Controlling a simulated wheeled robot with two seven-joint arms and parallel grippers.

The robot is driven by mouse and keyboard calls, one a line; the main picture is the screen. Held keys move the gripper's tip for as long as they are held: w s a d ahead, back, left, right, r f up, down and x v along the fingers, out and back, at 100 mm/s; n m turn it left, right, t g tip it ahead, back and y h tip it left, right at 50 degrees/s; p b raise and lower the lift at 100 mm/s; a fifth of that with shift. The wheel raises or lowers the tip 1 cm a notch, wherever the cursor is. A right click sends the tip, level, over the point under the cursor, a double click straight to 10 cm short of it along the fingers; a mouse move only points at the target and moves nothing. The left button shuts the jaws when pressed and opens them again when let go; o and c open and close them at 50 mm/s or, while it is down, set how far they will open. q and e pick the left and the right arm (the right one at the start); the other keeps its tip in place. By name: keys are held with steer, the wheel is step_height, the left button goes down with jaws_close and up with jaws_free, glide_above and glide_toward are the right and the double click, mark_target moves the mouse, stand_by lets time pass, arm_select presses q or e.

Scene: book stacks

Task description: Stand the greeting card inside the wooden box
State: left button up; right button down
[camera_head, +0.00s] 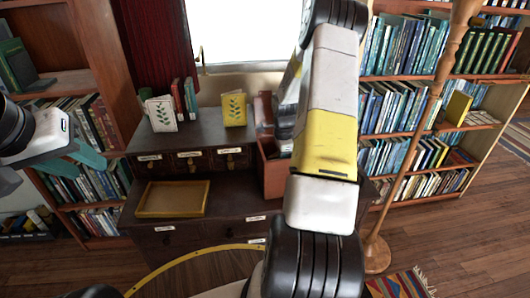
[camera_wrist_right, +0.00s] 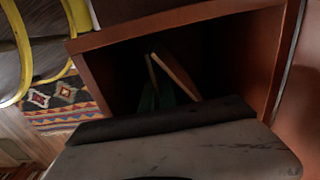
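A white card with a green sprig (camera_head: 161,114) stands on the dark cabinet top, left of a yellow card-like piece with a similar sprig (camera_head: 234,110). The reddish-brown wooden box (camera_head: 272,176) stands at the cabinet's right, partly hidden by my right arm. In the right wrist view the open box (camera_wrist_right: 92,75) has a dark interior with a tan-edged flat piece (camera_wrist_right: 177,76) and something green leaning inside. My left gripper (camera_head: 85,157) is at the left edge, away from the cards; its opening is unclear. My right gripper's fingers cannot be made out; a dark grey slab fills the lower wrist view.
A yellow-rimmed tray (camera_head: 173,199) lies on the lower cabinet top. Several small books (camera_head: 185,97) stand beside the white card. Bookshelves flank the cabinet, and a wooden pole (camera_head: 410,150) stands at the right. A patterned rug (camera_wrist_right: 62,104) lies on the floor.

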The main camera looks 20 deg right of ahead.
steer(key=c, duration=1.6)
jaws_free()
steer(key=shift+f, duration=0.1)
steer(key=shift+c, duration=0.2)
step_height(320, 180, up, 12)
steer(key=s+a+r+n+t, duration=0.25)
steer(key=a+r+n, duration=0.3)
steer(key=r, duration=0.45)
steer(key=s+a+r+n+t, duration=0.1)
steer(key=s+a+r+n, duration=0.2)
steer(key=s+a+n, duration=0.2)
steer(key=s+a+r+n+t+y, duration=0.1)
steer(key=s+a+r+n, duration=0.3)
steer(key=s, duration=0.5)
steer(key=s+a+r+n+t+y, duration=0.1)
steer(key=s+a+r+n, duration=0.3)
steer(key=s+a+n, duration=0.2)
steer(key=shift+s+a+t, duration=0.35)
steer(key=shift+s, duration=0.05)
steer(key=shift+r, duration=0.1)
